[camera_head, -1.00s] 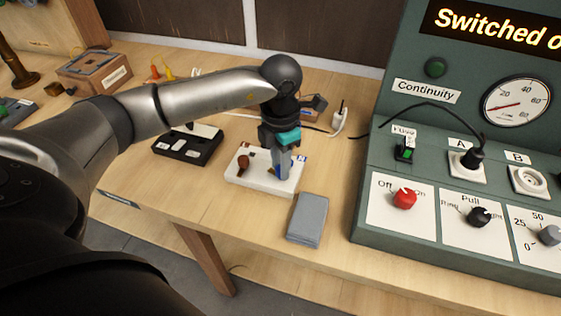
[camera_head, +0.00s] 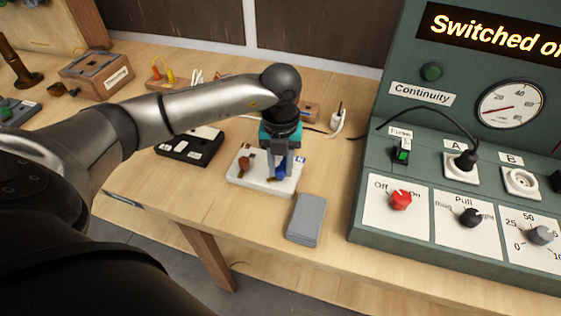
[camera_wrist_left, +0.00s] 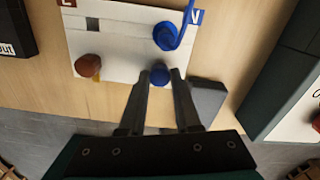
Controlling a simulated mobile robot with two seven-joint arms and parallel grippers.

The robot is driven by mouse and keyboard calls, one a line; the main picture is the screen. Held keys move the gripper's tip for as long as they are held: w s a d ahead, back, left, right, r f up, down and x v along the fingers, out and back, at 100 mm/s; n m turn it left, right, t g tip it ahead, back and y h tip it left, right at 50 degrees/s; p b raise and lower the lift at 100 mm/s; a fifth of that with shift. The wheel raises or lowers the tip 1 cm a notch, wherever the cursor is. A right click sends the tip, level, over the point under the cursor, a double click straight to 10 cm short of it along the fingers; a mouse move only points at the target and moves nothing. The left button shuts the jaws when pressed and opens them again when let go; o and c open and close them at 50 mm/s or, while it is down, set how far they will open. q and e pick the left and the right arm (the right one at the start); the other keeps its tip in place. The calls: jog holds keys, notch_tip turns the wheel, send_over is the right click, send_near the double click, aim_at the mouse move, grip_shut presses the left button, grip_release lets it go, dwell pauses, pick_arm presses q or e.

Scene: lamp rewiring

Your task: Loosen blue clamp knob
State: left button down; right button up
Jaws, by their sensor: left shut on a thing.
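A white terminal block (camera_head: 262,186) lies on the bench, with a brown knob (camera_head: 244,162) at left and blue parts at right. In the left wrist view the block (camera_wrist_left: 117,42) carries an "N" label beside a blue wire looped at a blue round part (camera_wrist_left: 166,36). My left gripper (camera_head: 281,174) points down over the block's right half. In the left wrist view its fingertips (camera_wrist_left: 160,72) are shut on the blue clamp knob (camera_wrist_left: 160,76). The fingers partly hide the knob in the head view. The brown knob (camera_wrist_left: 87,66) stands apart from the fingers. My right gripper is not in view.
A grey box (camera_head: 306,220) lies just right of the block. A black tray (camera_head: 180,149) lies to its left. The green test panel (camera_head: 470,265) stands at right, its display reading "Switched o…". A white plug (camera_head: 338,120) and cable lie behind.

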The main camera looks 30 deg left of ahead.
aim_at(281, 170)
pick_arm(q)
jog(key=n+p, duration=0.1)
jog(key=n, duration=0.1)
jog(key=n+p, duration=0.1)
jog(key=n, duration=0.2)
jog(key=shift+r+n, duration=0.2)
jog(key=shift+n, duration=0.1)
jog(key=shift+w+f+n+p, duration=0.1)
jog(key=shift+n+p, duration=1.2)
jog(key=shift+n, duration=0.9)
jog(key=c, duration=0.6)
grip_release()
notch_tip(281, 170, up, 15)
jog(key=shift+p, duration=0.4)
